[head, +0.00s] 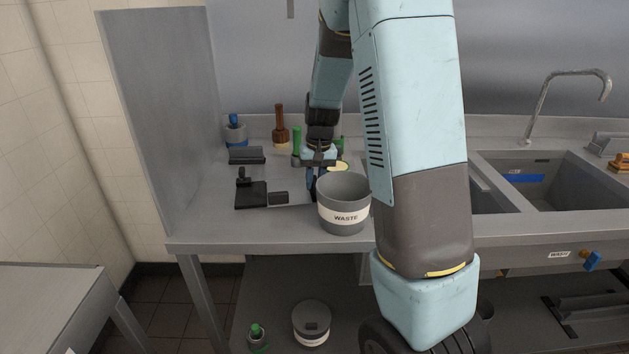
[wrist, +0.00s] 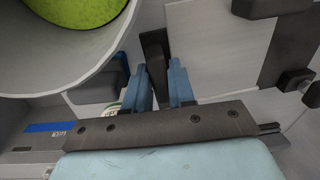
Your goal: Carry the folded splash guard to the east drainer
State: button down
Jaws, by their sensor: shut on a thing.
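My gripper (head: 314,186) points down over the left counter, just left of the grey WASTE bin (head: 343,220). In the wrist view its two blue fingers (wrist: 161,92) are shut on a narrow dark bar-like piece (wrist: 154,48). Only part of this piece shows; I cannot tell from its shape alone whether it is the folded splash guard. In the head view it is hidden or too small to make out. The east drainer cannot be clearly identified; the counter's right end is cut off by the frame.
The bin's pale wall (wrist: 136,38) is close to my fingers. A brown bottle (head: 280,128) stands behind. A sink (head: 540,190) and curved tap (head: 540,105) are on the right.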

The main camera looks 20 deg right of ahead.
jog(key=shift+f, duration=0.35)
jog(key=c, duration=0.9)
grip_release()
jog(key=shift+o, duration=0.2)
jog(key=shift+f, duration=0.1)
notch_tip(320, 180, up, 14)
jog(key=d, duration=0.1)
jog(key=shift+s, duration=0.15)
jog(key=s+a+r+t, duration=0.1)
jog(key=s+r, duration=0.1)
jog(key=s, duration=0.7)
jog(key=s+a+r+n+t, duration=0.1)
jog(key=s+r+t, duration=0.1)
jog(key=s, duration=0.7)
jog(key=s+a+r+n+t+h, duration=0.1)
jog(key=s+r, duration=0.3)
jog(key=s, duration=0.5)
jog(key=shift+s+a+r+t, duration=0.3)
jog(key=shift+a+t, duration=0.2)
jog(key=shift+t, duration=0.2)
